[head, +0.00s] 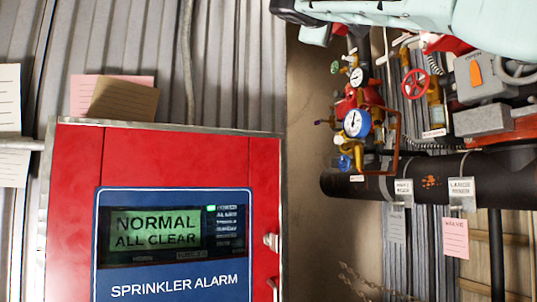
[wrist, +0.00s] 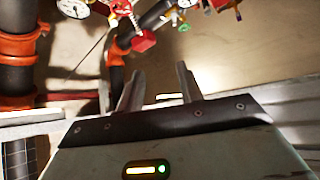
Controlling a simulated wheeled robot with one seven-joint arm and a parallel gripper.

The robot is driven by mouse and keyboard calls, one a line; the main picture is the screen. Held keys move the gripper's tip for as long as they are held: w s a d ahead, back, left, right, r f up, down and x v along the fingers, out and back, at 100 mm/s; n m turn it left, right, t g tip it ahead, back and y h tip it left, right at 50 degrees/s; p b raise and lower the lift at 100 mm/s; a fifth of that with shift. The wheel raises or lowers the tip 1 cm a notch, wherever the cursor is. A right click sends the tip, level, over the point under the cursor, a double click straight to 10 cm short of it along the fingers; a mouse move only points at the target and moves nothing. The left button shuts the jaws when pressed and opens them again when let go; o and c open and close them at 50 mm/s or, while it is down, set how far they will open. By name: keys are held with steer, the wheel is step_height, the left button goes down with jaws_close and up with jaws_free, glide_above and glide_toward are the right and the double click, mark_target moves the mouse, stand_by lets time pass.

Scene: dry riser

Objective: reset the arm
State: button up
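My gripper (wrist: 159,82) shows in the wrist view, with its two grey fingers apart and nothing visible between them. It is open and points toward a brown wall with pipework. In the head view my pale arm (head: 400,14) stretches across the top right, in front of the upper pipework. I cannot make out the fingers in the head view.
A red sprinkler alarm panel (head: 172,160) reads "NORMAL ALL CLEAR" at the left. Gauges (head: 356,123), a red valve wheel (head: 416,84) and a black pipe (head: 370,186) are at the right. A dark pipe with orange couplings (wrist: 16,47) stands left of my gripper.

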steer(key=w+f+n+g+y+p, duration=0.1)
steer(key=w+f+g+y, duration=0.25)
steer(key=f, duration=0.65)
steer(key=w+f+n+g+y+p, duration=0.1)
steer(key=w+f+g+y, duration=0.15)
steer(key=w+f, duration=0.45)
steer(key=s+a+f+g+y+p, duration=0.1)
steer(key=s+a+f+g+y, duration=0.15)
steer(key=f, duration=0.65)
steer(key=s+a+f+g+y+p, duration=0.15)
steer(key=s+f, duration=0.25)
steer(key=f, duration=0.6)
steer(key=s+f+g+p, duration=0.2)
steer(key=s+f+g, duration=0.3)
steer(key=s+f, duration=0.75)
steer(key=s+d+f+m+g+p, duration=0.1)
steer(key=s+d+f+g, duration=0.1)
steer(key=s+f, duration=0.4)
steer(key=s+d+f+m+g+p, duration=0.1)
steer(key=s+d+f+g, duration=0.2)
steer(key=s, duration=1.2)
step_height(320, 180, down, 4)
steer(key=shift+s+d+r+y, duration=0.2)
steer(key=shift+d+y, duration=0.1)
steer(key=shift+y, duration=0.1)
stand_by(0.4)
